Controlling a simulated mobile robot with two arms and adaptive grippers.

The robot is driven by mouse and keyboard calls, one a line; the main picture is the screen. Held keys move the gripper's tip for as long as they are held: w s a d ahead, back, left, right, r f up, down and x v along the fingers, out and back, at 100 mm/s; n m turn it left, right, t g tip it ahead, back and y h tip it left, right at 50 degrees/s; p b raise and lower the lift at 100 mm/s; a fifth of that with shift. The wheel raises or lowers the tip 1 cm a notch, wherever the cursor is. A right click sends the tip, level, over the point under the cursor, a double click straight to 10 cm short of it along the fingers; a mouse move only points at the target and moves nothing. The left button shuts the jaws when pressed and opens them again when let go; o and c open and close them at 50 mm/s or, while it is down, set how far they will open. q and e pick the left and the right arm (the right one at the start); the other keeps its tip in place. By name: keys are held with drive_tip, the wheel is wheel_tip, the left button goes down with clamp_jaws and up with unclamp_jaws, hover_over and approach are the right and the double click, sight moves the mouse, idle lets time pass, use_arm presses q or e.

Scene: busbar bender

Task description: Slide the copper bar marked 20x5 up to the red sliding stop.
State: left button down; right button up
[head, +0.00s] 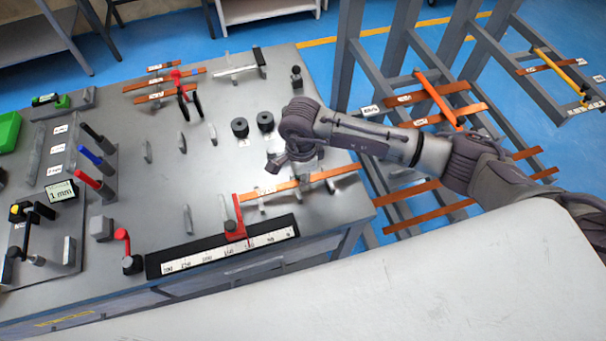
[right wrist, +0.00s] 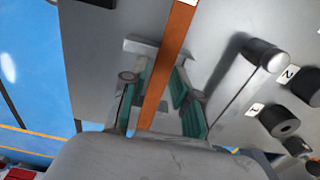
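A copper bar (head: 313,181) lies on supports near the front right of the bender table; its marking is too small to read. Its left end is close to the upright of the red sliding stop (head: 236,229); I cannot tell whether they touch. My right gripper (head: 276,164) is low over the table by the bar. In the right wrist view the copper bar (right wrist: 178,35) runs between the green pads of my right gripper (right wrist: 164,85). The fingers are apart, with a gap visible beside the bar. My left gripper is not in view.
A ruler (head: 195,258) runs along the table's front edge under the stop. Black rollers (head: 265,121) stand behind the bar, and coloured levers (head: 88,180) at the left. A rack (head: 390,193) with more copper bars stands at the right.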

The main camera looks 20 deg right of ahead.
drive_tip(key=shift+o, duration=0.8)
drive_tip(key=shift+a+r, duration=0.1)
drive_tip(key=shift+a, duration=0.2)
drive_tip(key=shift+w, duration=0.1)
